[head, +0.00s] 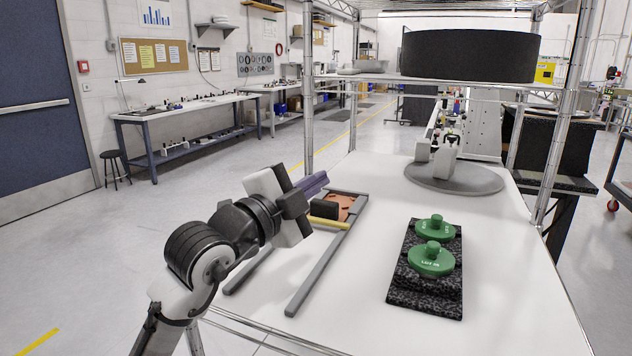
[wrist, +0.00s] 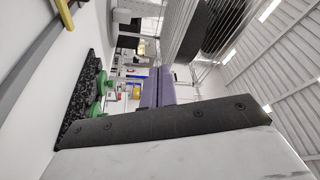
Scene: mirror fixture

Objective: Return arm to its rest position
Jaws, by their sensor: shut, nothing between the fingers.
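My arm reaches up from the lower left in the head view. My gripper (head: 317,182) is shut and empty, with its purple fingers pointing right, in front of the far end of a grey rail frame (head: 322,268) on the white table. In the wrist view the purple fingers (wrist: 158,86) lie together with nothing between them. The frame holds an orange-brown piece (head: 340,203), partly hidden by my gripper, and a yellow bar (head: 329,222). I cannot tell the exact gap between fingers and frame.
Two green knobbed discs (head: 431,259) sit on a black speckled block (head: 425,297) right of the frame. A grey round plate (head: 454,184) with white fixtures stands behind. Metal rack posts (head: 308,100) rise around the white table (head: 520,290). A black drum (head: 470,56) sits on the upper shelf.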

